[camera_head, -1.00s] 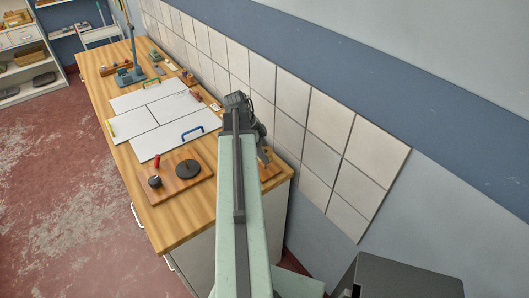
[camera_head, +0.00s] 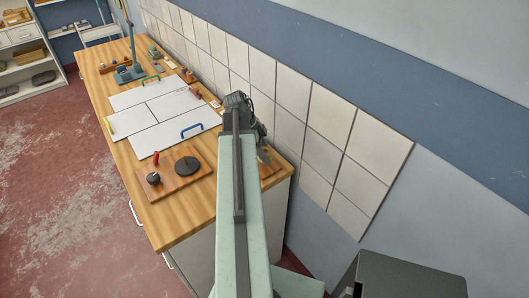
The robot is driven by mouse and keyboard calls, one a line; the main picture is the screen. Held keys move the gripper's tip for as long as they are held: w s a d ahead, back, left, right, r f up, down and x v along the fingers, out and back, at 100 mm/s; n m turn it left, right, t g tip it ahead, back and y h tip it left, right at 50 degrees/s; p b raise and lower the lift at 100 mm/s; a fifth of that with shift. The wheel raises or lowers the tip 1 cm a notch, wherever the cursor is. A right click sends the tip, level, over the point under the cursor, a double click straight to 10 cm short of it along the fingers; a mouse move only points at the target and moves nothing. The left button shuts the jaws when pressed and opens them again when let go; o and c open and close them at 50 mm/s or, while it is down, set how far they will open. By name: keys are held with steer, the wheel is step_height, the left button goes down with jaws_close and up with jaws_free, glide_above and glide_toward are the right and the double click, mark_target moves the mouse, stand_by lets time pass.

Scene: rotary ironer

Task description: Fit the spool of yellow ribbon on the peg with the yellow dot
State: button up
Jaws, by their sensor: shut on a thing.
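My gripper (camera_head: 264,154) shows beyond the end of my pale green arm, over the near right end of the wooden bench (camera_head: 190,222). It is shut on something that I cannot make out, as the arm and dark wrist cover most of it. I cannot make out the spool of yellow ribbon or the peg with the yellow dot. A wooden board (camera_head: 268,171) shows partly just below my gripper, mostly hidden behind my arm.
Left of my arm, a wooden board (camera_head: 205,176) bears a black disc (camera_head: 187,165) and a dark knob (camera_head: 153,178). White panels (camera_head: 150,110) with coloured handles lie beyond. A tiled wall (camera_head: 330,128) runs close along the right. A dark box (camera_head: 410,279) stands at lower right.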

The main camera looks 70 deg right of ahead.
steer(key=shift+f, duration=0.1)
steer(key=shift+f+b, duration=1)
steer(key=shift+b, duration=0.1)
steer(key=o, duration=1.6)
steer(key=o, duration=0.5)
steer(key=shift+o, duration=0.2)
steer(key=shift+r, duration=0.15)
